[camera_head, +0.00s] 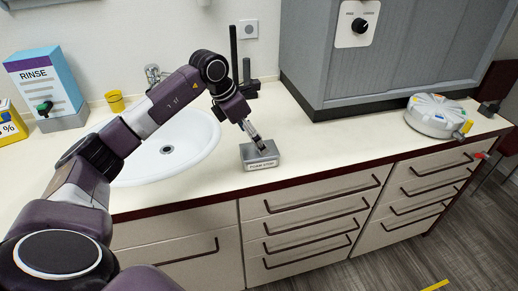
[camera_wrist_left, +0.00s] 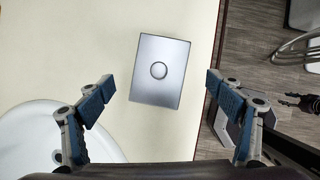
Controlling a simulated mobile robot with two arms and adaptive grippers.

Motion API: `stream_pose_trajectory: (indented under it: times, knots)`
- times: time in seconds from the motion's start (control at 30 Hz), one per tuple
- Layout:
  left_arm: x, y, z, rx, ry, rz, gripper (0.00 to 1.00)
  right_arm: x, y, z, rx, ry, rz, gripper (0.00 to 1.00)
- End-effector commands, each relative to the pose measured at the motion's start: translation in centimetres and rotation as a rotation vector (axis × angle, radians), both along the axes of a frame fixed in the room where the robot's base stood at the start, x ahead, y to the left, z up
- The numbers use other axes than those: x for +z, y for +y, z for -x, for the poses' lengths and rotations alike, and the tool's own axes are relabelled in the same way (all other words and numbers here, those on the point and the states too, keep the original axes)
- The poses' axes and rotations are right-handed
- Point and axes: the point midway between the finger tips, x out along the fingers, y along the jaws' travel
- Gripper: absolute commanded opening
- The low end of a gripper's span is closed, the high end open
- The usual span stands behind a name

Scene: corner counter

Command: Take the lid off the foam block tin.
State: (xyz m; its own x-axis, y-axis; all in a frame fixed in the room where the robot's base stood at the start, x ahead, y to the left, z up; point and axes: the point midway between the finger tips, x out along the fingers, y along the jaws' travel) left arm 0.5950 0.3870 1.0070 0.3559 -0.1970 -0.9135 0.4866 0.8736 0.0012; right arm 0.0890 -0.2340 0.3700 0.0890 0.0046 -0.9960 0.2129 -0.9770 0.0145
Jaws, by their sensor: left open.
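The foam block tin (camera_head: 262,164) is a small grey box with a label on its front. It stands on the counter to the right of the sink, near the front edge. Its lid (camera_wrist_left: 174,88) is flat and grey with a round knob (camera_wrist_left: 159,70) in the middle, and it sits on the tin. My left gripper (camera_head: 259,146) is above the tin in the head view. In the left wrist view the left gripper (camera_wrist_left: 160,86) is open, one finger on each side of the lid and apart from it.
The sink basin (camera_head: 190,155) lies left of the tin. A dark stand (camera_head: 247,88) is behind it, and a large grey cabinet (camera_head: 370,60) stands behind to the right. A round white device (camera_head: 435,115) is at the right end. The counter (camera_head: 340,143) right of the tin is clear.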

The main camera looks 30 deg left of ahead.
Motion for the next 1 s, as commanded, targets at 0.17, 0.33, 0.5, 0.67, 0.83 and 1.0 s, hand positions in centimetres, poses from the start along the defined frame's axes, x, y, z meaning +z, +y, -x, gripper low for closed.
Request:
stream_pose_trajectory:
  times: [0.17,0.33,0.5,0.67,0.83,1.0]
  knots:
    - [-2.2,-0.8,-1.4,-0.001,0.004,0.003,0.85,1.5,-0.2,0.0,0.001,0.0,0.002,0.4]
    - [-3.5,-1.0,-1.8,-0.002,0.001,0.001,0.85,1.7,-0.3,0.0,0.001,-0.001,0.003,0.4]
    - [-3.6,-1.0,-1.9,-0.003,0.0,0.001,0.85,1.6,-0.3,-0.1,0.001,-0.001,0.003,0.4]
    - [-3.6,-1.0,-1.9,-0.002,0.0,0.002,0.72,1.6,-0.3,-0.1,0.001,-0.002,0.003,0.4]
    - [-3.6,-1.0,-1.9,-0.002,0.0,0.002,0.53,1.6,-0.3,-0.1,0.001,-0.002,0.003,0.4]
    - [-3.5,-1.0,-1.9,-0.002,-0.001,0.002,0.4,1.6,-0.3,-0.1,0.001,-0.002,0.003,0.4]
